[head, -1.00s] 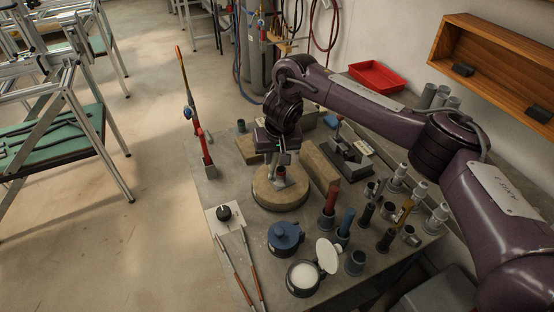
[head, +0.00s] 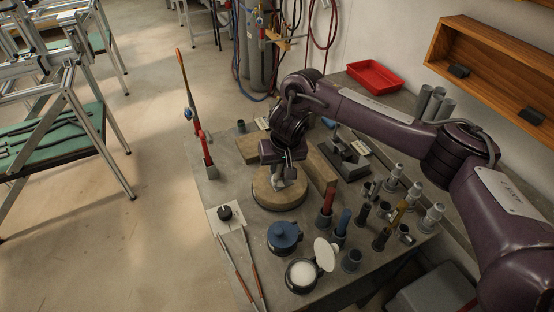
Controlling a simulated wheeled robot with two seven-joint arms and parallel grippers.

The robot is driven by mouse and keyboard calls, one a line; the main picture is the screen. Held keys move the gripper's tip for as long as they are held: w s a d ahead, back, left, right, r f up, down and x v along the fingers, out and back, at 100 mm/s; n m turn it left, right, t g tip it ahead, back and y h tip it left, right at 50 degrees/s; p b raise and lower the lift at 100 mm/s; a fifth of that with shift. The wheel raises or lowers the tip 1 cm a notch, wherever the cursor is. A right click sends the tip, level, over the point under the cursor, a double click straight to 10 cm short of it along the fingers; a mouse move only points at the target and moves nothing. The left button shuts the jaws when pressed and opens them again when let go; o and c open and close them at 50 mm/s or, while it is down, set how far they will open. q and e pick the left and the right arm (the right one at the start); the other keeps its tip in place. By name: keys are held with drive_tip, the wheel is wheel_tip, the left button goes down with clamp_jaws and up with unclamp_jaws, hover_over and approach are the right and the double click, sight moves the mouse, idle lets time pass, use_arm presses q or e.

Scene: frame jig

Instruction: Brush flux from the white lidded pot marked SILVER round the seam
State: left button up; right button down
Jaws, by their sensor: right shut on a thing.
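The white pot (head: 302,276) stands open at the front of the bench, with white contents showing. Its round white lid (head: 326,254) is tipped up beside it on the right. No lettering is readable. A blue-lidded pot (head: 284,236) stands just behind it. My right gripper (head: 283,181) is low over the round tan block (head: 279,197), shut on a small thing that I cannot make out. The gripper hides most of what stands on the block, and no seam can be seen. Two long thin brushes (head: 231,262) lie at the front left. My left gripper is out of view.
Several tools stand in holders (head: 372,240) right of the block. A tan brick (head: 320,170) and a dark vise-like fixture (head: 347,158) lie behind it. A red tray (head: 375,76) is at the back.

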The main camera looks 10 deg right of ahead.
drive_tip(key=shift+w+a, duration=0.1)
drive_tip(key=shift+w, duration=0.4)
idle(0.5)
drive_tip(key=shift+w, duration=0.1)
drive_tip(key=shift+w+a+r+p, duration=0.15)
drive_tip(key=shift+w+p, duration=0.4)
drive_tip(key=shift+p, duration=0.1)
drive_tip(key=shift+s+d+p, duration=0.2)
drive_tip(key=shift+s+p, duration=0.45)
drive_tip(key=shift+s, duration=0.1)
drive_tip(key=s+p, duration=0.2)
drive_tip(key=shift+s+d+p, duration=0.2)
drive_tip(key=shift+d+p, duration=0.1)
